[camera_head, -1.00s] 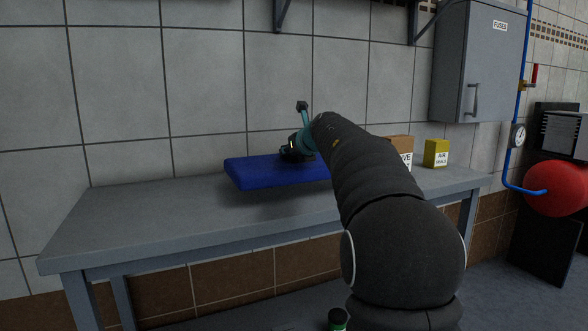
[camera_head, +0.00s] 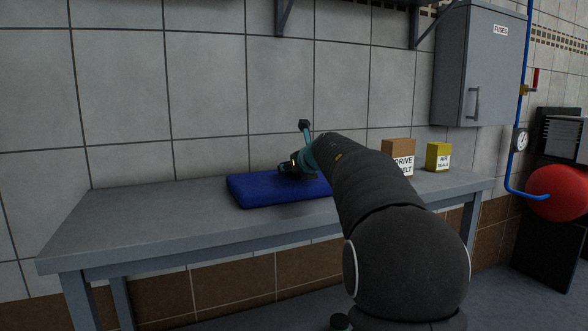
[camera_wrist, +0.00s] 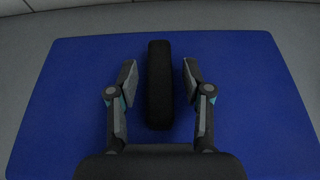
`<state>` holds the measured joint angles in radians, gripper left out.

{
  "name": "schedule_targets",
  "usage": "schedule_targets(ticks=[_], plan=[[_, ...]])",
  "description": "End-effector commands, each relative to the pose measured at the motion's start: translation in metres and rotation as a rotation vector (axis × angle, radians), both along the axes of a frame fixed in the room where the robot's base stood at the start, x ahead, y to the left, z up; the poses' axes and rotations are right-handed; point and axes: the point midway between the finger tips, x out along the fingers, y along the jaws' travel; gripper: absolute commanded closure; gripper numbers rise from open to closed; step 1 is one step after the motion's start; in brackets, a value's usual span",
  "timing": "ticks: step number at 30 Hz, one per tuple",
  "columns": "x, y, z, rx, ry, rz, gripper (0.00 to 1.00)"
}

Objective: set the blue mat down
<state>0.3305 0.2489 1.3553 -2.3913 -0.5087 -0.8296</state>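The blue mat (camera_head: 262,192) is a thick flat slab lying on the grey workbench (camera_head: 125,222), with no clear gap beneath it in the head view. In the wrist view the mat (camera_wrist: 245,110) fills most of the picture, and a black bar-shaped handle (camera_wrist: 159,95) stands at its middle. My gripper (camera_wrist: 159,78) is open, with one finger on each side of the handle and a gap on both sides. In the head view my gripper (camera_head: 290,169) is just over the mat; my arm hides the mat's right end.
A brown drive belt box (camera_head: 398,150) and a yellow air seals box (camera_head: 438,156) stand on the bench to the right. The tiled wall is behind. The bench left of the mat is clear. A grey fuse cabinet (camera_head: 470,70) hangs at the upper right.

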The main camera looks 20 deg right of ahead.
Motion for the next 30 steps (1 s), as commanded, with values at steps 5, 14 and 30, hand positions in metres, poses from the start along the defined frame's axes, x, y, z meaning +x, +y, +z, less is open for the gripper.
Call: schedule_targets(ticks=[5,14,30], plan=[[0.0,0.0,0.002,0.0,0.0,0.0,0.5],[-0.034,-0.002,0.017,0.0,-0.002,-0.002,0.5],[-0.108,-0.004,0.047,0.0,-0.001,-0.001,0.5]])
